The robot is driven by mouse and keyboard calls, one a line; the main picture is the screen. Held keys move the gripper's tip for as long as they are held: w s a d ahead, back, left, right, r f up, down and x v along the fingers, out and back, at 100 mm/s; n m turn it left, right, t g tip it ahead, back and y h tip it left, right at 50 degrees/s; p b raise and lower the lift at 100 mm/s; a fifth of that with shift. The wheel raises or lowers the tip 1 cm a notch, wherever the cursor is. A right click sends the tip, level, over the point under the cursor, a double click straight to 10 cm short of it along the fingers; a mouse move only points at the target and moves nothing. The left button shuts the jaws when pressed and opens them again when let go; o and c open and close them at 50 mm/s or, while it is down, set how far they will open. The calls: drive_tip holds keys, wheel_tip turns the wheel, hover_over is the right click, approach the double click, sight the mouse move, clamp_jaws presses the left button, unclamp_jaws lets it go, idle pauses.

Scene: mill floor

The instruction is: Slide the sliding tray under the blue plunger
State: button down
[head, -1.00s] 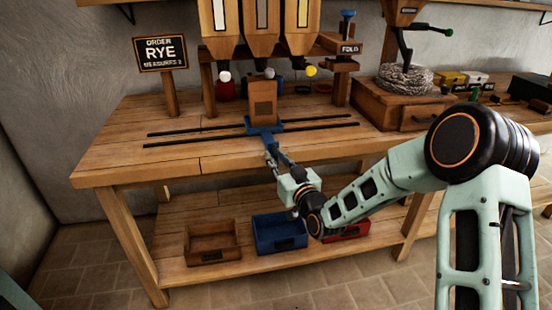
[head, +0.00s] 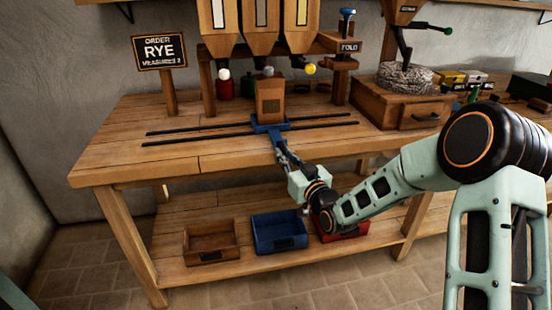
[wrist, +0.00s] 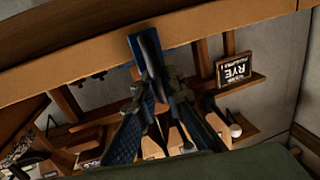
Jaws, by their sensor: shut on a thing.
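The blue sliding tray (head: 262,129) sits on two dark rails (head: 190,138) on the bench, with a brown box or bag (head: 270,97) upright on it. The blue plunger (head: 347,13) stands above the FOLD sign, to the right of the tray and beyond the hoppers. My gripper (head: 280,151) is at the tray's front and is shut on its blue handle. The wrist view shows my fingers (wrist: 152,95) close around a blue part of the tray (wrist: 145,48). The exact contact is partly hidden.
Wooden hoppers (head: 260,28) with white, grey and yellow knobs hang above the rails. The rails are clear to the left and right of the tray. A wooden drawer box (head: 392,102) stands right of the rails. A blue bin (head: 280,233) sits on the lower shelf.

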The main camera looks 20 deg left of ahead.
drive_tip(key=w+d, duration=0.4)
drive_tip(key=d, duration=0.3)
drive_tip(key=w+d, duration=0.5)
drive_tip(key=d, duration=0.2)
drive_tip(key=w+d, duration=0.4)
drive_tip(key=d, duration=0.4)
drive_tip(key=shift+w+b, duration=0.15)
drive_tip(key=shift+b, duration=0.25)
drive_tip(key=c, duration=2.3)
unclamp_jaws()
drive_tip(key=shift+w+d, duration=0.1)
drive_tip(key=shift+d, duration=0.05)
drive_tip(key=v, duration=1.2)
